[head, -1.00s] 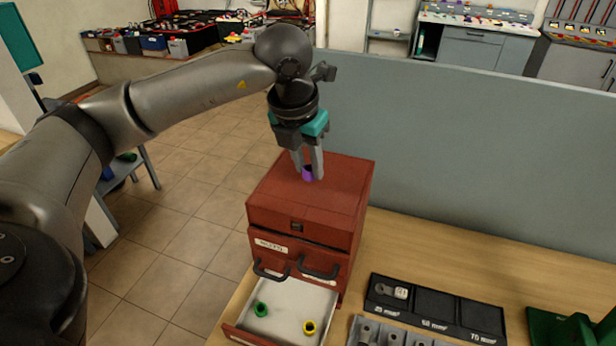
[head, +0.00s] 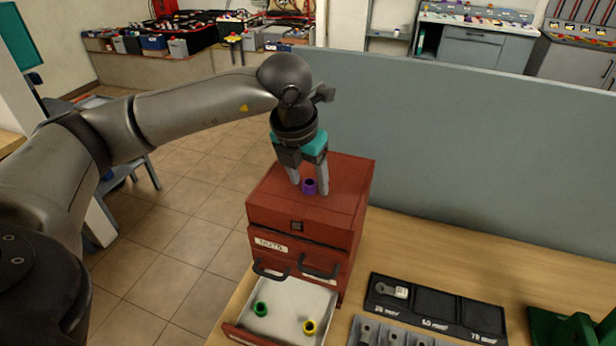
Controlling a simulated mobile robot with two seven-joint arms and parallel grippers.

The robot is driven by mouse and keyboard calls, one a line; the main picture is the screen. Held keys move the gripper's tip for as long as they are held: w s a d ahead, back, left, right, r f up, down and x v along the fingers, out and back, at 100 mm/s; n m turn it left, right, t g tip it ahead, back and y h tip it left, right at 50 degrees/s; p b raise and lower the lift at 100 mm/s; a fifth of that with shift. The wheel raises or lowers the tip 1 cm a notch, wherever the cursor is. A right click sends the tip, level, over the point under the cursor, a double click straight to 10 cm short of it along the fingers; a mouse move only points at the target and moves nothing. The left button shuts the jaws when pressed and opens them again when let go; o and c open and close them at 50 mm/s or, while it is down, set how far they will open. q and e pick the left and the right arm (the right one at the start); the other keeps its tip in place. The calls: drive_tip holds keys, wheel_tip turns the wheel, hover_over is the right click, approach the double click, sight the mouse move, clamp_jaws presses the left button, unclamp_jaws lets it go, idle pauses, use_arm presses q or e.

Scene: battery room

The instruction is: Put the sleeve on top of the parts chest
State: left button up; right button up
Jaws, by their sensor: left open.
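A purple sleeve (head: 309,186) stands on top of the red parts chest (head: 338,205). My left gripper (head: 309,188) is open, pointing down, with one finger on either side of the sleeve. A gap shows between the fingers and the sleeve. The chest's lower drawer (head: 282,318) is pulled out; a green ring-shaped part (head: 260,309) and a yellow one (head: 309,327) lie in it. My right gripper is not in view.
A black tray (head: 436,308) with labelled compartments and a grey holder (head: 392,333) stand on the wooden bench right of the chest. A green object (head: 565,330) is at the right edge. A grey partition (head: 460,150) runs behind the bench.

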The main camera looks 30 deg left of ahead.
use_arm(q)
drive_tip(key=v, duration=1.2)
drive_tip(key=shift+r, duration=0.25)
